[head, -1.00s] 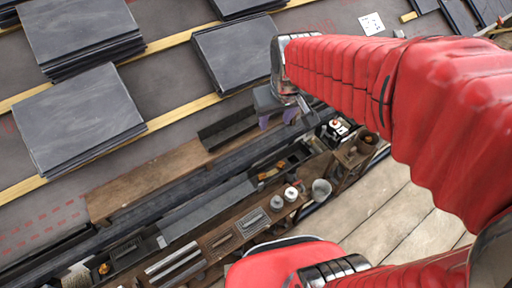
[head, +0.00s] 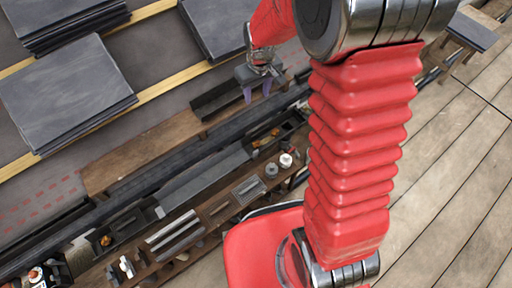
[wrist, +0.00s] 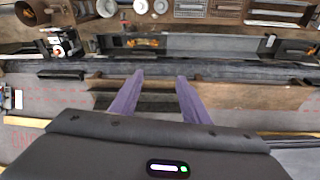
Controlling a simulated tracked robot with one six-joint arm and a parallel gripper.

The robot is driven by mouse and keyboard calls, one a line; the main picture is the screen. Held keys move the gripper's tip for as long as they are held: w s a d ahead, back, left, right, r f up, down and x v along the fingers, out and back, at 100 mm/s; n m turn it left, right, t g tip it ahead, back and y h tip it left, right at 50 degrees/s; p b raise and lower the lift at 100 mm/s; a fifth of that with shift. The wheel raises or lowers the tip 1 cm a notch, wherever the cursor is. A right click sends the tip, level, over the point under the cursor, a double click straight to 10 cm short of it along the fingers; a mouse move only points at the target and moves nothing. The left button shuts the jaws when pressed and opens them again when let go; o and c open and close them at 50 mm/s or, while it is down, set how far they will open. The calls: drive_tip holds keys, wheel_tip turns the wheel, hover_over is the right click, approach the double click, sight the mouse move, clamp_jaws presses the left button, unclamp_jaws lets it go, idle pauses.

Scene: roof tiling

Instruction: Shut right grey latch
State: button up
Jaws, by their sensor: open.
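A long dark box with a grey lid (head: 205,180) lies in the gutter-side row. In the wrist view the box (wrist: 205,54) runs across the upper middle. A small light grey piece that looks like a latch (wrist: 270,43) stands at its right end; it also shows at the box's left end in the head view (head: 159,212). I cannot tell whether it is open or shut. My gripper (head: 257,93) has purple fingers, apart and empty, above the brown plank. In the wrist view the fingers (wrist: 160,76) point towards the box, short of it and left of the latch.
A wooden tool rack (head: 215,210) with pots and metal bars runs beside the box. A black open tray (head: 213,100) lies near my gripper. Slate stacks (head: 65,95) rest on battens at the left. Wooden decking (head: 450,160) is clear at the right.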

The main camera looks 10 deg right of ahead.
wheel_tip(320, 180, down, 13)
drive_tip(key=w+g, duration=0.1)
drive_tip(key=w, duration=0.2)
drive_tip(key=n+g, duration=0.1)
drive_tip(key=n, duration=0.1)
hover_over(255, 151)
wheel_tip(255, 151, down, 13)
drive_tip(key=shift+d+f, duration=0.15)
drive_tip(key=shift+f, duration=0.25)
drive_tip(key=shift+f, duration=6.9)
drive_tip(key=shift+c, duration=0.2)
